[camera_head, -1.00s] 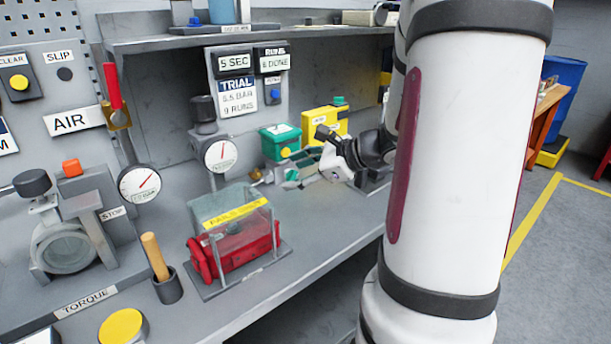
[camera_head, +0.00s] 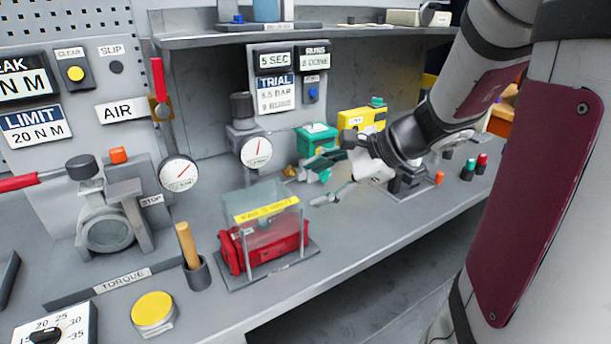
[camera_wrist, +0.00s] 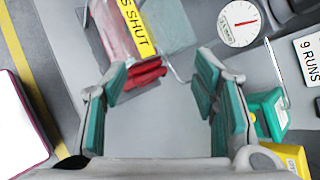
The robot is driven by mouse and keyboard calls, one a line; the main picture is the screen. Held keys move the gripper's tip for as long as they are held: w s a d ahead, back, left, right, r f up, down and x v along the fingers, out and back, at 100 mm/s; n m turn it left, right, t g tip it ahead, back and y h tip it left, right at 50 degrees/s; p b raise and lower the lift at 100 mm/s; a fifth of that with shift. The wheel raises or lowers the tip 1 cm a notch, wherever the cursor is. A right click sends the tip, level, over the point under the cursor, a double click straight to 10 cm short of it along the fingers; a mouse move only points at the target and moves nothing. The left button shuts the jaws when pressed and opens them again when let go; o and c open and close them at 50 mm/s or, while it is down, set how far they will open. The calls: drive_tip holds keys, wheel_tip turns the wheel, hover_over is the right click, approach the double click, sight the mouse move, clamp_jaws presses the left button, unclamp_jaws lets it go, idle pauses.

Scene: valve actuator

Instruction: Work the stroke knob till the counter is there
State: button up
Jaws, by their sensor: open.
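The counter (camera_head: 315,61) is a dark-framed display at the back that appears to read "8 DONE". The trial card (camera_head: 276,94) below left reads about "5.5 BAR, 9 RUNS"; the wrist view shows "9 RUNS" too. No label reading "stroke" is legible, so I cannot tell which knob it is. A dark round knob (camera_head: 241,105) tops the fitting above the middle gauge (camera_head: 256,153). My gripper (camera_head: 325,177) is open and empty over the bench, right of the clear-covered red actuator (camera_head: 270,247). In the wrist view my gripper (camera_wrist: 160,88) spans bare grey bench.
Green (camera_head: 318,139) and yellow (camera_head: 361,121) boxes stand behind my gripper. The actuator's clear cover (camera_head: 268,207) bears a yellow label. Left are a second gauge (camera_head: 180,174), a wooden-handled tool (camera_head: 187,243) and a yellow button (camera_head: 153,308). The bench front right of the actuator is clear.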

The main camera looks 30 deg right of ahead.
drive_tip(key=shift+a, duration=0.1)
drive_tip(key=c, duration=0.4)
drive_tip(key=a+n+g, duration=0.1)
drive_tip(key=s+f+n+g, duration=0.1)
drive_tip(key=n, duration=0.1)
drive_tip(key=a+n+g, duration=0.1)
drive_tip(key=n, duration=0.1)
drive_tip(key=shift+s+a+f+h, duration=0.15)
drive_tip(key=shift+a+f+h, duration=0.15)
drive_tip(key=shift+a+f, duration=0.05)
clamp_jaws()
drive_tip(key=w+d+n+g+h+p, duration=0.1)
drive_tip(key=w+d+n+g+h, duration=0.4)
drive_tip(key=n, duration=0.6)
drive_tip(key=n+t+h+p, duration=0.1)
drive_tip(key=n+t+h, duration=0.2)
drive_tip(key=n+h, duration=0.15)
approach(326, 176)
drive_tip(key=a+r, duration=0.3)
drive_tip(key=a, duration=0.3)
drive_tip(key=shift+y, duration=0.25)
drive_tip(key=x, duration=0.9)
drive_tip(key=shift+d+f, duration=0.5)
drive_tip(key=shift+d, duration=0.25)
drive_tip(key=shift+d+f, duration=0.3)
drive_tip(key=shift+d, duration=0.2)
drive_tip(key=shift+d+f+p, duration=0.3)
drive_tip(key=shift+d+f, duration=0.15)
drive_tip(key=shift+d, duration=0.05)
